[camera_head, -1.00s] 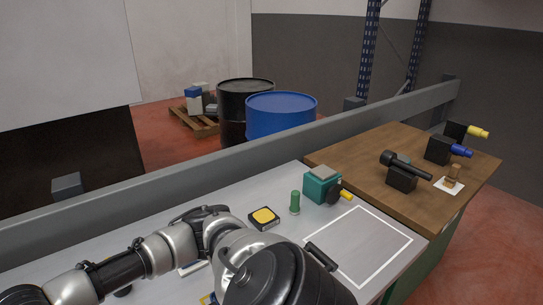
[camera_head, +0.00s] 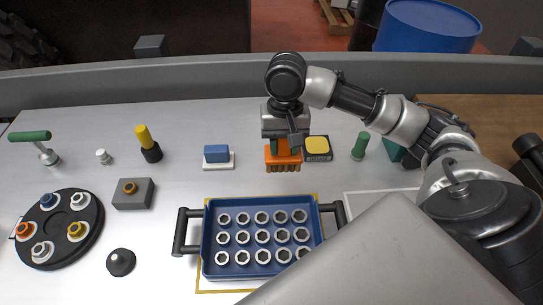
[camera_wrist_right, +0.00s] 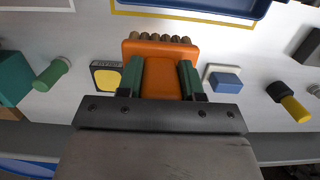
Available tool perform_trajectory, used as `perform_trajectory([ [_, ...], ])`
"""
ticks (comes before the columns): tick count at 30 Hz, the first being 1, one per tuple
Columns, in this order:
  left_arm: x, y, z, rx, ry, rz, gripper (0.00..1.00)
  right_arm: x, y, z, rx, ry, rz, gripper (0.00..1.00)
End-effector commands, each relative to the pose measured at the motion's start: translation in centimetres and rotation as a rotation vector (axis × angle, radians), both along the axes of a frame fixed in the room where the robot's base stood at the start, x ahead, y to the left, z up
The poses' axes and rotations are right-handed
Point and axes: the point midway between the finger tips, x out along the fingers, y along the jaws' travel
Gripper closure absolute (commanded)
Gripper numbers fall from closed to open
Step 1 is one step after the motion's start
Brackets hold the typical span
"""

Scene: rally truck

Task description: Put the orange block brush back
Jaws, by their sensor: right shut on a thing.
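The orange block brush (camera_head: 284,160) is in the middle of the head view, behind the blue tray, with its brown bristle tufts on the side toward the tray. My right gripper (camera_head: 284,146) comes down over it from above, its green fingers shut on the orange grip. In the right wrist view the brush (camera_wrist_right: 160,48) sits between the two green fingers of my right gripper (camera_wrist_right: 161,80), tufts pointing away from the wrist. I cannot tell whether the brush touches the table. My left gripper is not in view.
A blue tray (camera_head: 262,271) of nuts stands in front. A yellow-topped black box (camera_head: 318,147) is close right of the brush. A blue block on a white base (camera_head: 217,156) is left. A green peg (camera_head: 360,145) stands right. A grey rail (camera_head: 200,83) runs behind.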

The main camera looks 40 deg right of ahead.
Motion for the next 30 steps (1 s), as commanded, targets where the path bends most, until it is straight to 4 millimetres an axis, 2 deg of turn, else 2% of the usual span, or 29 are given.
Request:
perform_trajectory([
  [4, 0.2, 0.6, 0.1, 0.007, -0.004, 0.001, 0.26, 0.2, 0.0, -0.1, 0.0, -0.001, 0.001, 1.0],
  [7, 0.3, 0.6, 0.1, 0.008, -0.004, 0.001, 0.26, 1.2, -0.3, -0.6, 0.003, -0.001, -0.001, 1.0],
  [21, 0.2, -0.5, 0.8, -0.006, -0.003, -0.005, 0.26, 9.6, -3.2, -5.9, 0.001, -0.002, 0.0, 1.0],
  [25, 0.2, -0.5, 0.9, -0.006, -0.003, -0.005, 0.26, 10.7, -3.6, -6.7, 0.001, -0.001, 0.002, 1.0],
  [30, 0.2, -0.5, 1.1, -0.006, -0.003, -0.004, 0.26, 11.1, -3.8, -7.6, -0.001, 0.0, 0.003, 1.0],
])
